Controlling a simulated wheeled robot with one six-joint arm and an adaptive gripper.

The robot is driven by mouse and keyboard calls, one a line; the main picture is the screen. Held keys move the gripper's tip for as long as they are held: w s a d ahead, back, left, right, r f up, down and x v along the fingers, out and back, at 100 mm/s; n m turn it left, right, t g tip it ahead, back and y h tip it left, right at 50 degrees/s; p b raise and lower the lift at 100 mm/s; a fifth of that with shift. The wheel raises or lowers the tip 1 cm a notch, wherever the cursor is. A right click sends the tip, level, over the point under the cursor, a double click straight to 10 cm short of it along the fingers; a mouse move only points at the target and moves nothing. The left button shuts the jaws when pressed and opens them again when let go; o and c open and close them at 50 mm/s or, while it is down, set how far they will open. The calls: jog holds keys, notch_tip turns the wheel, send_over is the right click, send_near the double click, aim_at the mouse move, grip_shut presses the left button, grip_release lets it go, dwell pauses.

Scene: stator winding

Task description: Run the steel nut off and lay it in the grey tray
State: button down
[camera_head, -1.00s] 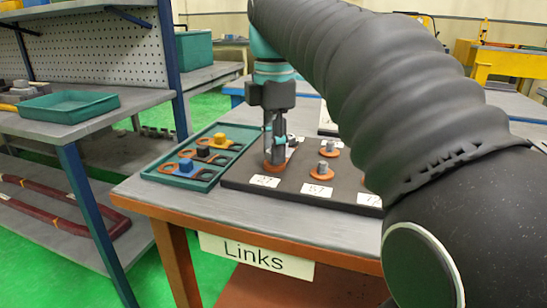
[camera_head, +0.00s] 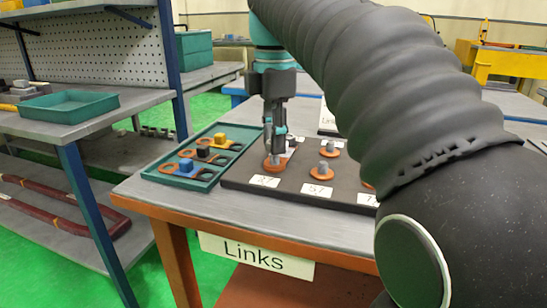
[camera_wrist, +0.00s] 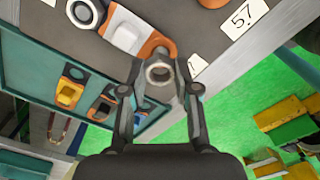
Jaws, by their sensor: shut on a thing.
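My gripper (camera_head: 275,155) is shut on the steel nut, just above the orange round base (camera_head: 265,182) beside the front-left label of the black board. In the wrist view my gripper (camera_wrist: 160,82) has the grey ring-shaped steel nut (camera_wrist: 160,73) between its fingertips. An orange and white link (camera_wrist: 122,32) lies behind the nut; I cannot tell whether the nut is clear of the stud. I cannot make out a grey tray.
The black board (camera_head: 300,192) holds more orange bases with grey studs, such as the one at the 57 label (camera_head: 321,171). An empty teal tray (camera_head: 70,105) sits on the left shelf. The table's front edge (camera_head: 200,208) is close to both board and tray.

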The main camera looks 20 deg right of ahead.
jog(key=shift+r, duration=2.4)
jog(key=shift+a, duration=0.1)
